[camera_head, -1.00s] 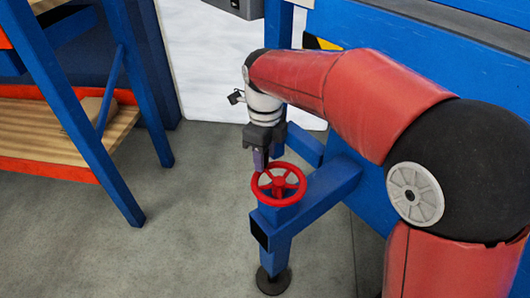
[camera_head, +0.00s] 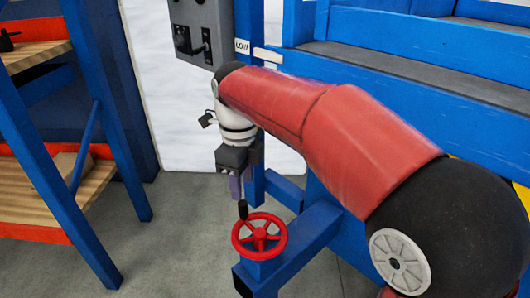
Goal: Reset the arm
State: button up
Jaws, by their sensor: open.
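My red arm (camera_head: 330,130) reaches in from the right, bent, with its end pointing down. My gripper (camera_head: 238,194) is open, seen from the side, just above and slightly left of a red handwheel (camera_head: 259,237). The wheel lies flat on top of a blue square post. A black upright handle (camera_head: 243,210) stands on the wheel's far-left rim, close under the fingertips. Nothing shows between the fingers, and a gap appears between them and the wheel.
A blue and orange shelf rack (camera_head: 90,130) with wooden boards stands at the left. A grey switch box (camera_head: 200,35) hangs on a blue upright behind my gripper. Blue machine framing (camera_head: 400,60) fills the right. Grey floor (camera_head: 185,235) is clear between.

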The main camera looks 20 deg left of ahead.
jog(key=d+r+n+t, duration=0.15)
jog(key=d+n, duration=0.35)
jog(key=d, duration=0.7)
jog(key=s+d+f+n+t, duration=0.2)
jog(key=s+d+n, duration=0.4)
jog(key=d, duration=0.4)
jog(key=s+d+f+n+t, duration=0.2)
jog(key=s+d+n, duration=0.5)
jog(key=d, duration=0.4)
jog(key=shift+d+f+n, duration=0.25)
jog(key=shift+f+n, duration=0.25)
jog(key=shift+f, duration=0.2)
jog(key=shift+c, duration=0.6)
jog(key=shift+d, duration=0.1)
